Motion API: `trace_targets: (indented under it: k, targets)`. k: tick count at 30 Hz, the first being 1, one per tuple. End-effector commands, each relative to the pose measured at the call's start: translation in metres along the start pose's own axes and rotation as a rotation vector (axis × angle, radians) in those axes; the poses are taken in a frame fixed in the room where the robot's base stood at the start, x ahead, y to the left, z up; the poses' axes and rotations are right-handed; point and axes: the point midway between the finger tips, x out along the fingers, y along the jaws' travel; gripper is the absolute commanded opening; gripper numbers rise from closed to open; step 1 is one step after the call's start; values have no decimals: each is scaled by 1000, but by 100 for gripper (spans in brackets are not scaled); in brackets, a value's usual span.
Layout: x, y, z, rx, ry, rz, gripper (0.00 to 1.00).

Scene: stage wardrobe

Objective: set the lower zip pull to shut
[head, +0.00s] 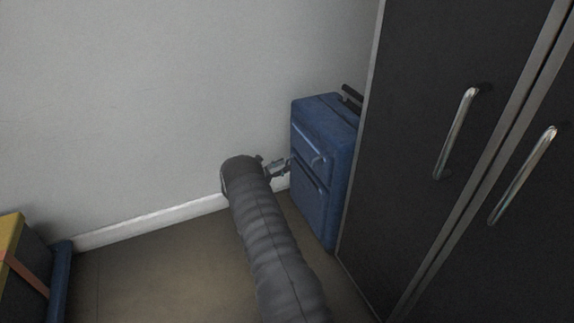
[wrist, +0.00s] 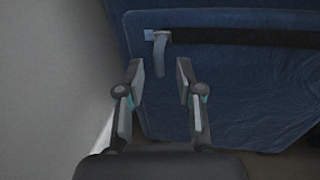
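A blue suitcase (head: 322,205) stands upright on the floor beside the black wardrobe. Its front has two horizontal zip lines; a light curved pull (head: 318,161) shows at the upper one. In the wrist view, one grey zip pull (wrist: 160,56) hangs at the left end of a dark band (wrist: 240,37) above the lower front panel. It appears to be the lower pull. My gripper (wrist: 160,76) is open and empty, its fingertips either side of the pull's lower end. Contact cannot be told. In the head view my gripper (head: 283,167) is at the suitcase's front, partly behind my arm.
The black wardrobe (head: 440,120) with two metal handles (head: 457,133) is close on the right. A pale wall (head: 140,100) with a white skirting board (head: 150,218) is behind. A yellow-topped dark box (head: 22,270) stands at lower left. Floor between is clear.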

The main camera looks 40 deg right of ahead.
Motion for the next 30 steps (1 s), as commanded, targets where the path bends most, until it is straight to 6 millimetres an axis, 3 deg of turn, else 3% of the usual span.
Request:
trace_targets:
  k: [6, 16, 17, 21, 30]
  targets:
    - [20, 0, 0, 0, 1, 0, 36]
    - [23, 0, 0, 0, 0, 0, 36]
    - [23, 0, 0, 0, 0, 0, 34]
    - [23, 0, 0, 0, 0, 0, 0]
    - [23, 0, 0, 0, 1, 0, 0]
